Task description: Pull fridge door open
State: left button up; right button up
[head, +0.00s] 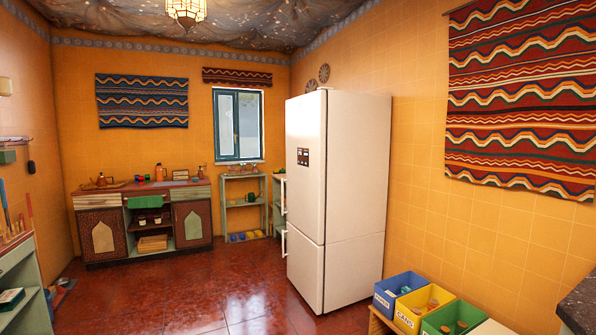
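A tall white fridge (335,200) stands against the right wall, past the middle of the head view. It has an upper door (306,160) and a lower door (304,268), both facing left and seen at a slant. Both doors look shut. The upper handle (283,197) and the lower handle (284,243) stick out at the doors' far left edge. A small dark panel (303,157) is on the upper door. Neither of my grippers is in view.
Reddish floor (200,300) is clear in front of the fridge. Blue, yellow and green bins (425,305) stand on a low bench at the lower right. A dark counter corner (580,300) is at the right edge. A cabinet (145,222) and green shelf (243,205) stand behind.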

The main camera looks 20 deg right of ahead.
aim_at(307, 114)
jog(key=i+l+z, duration=0.1)
jog(key=i+z, duration=0.35)
jog(key=i, duration=1.25)
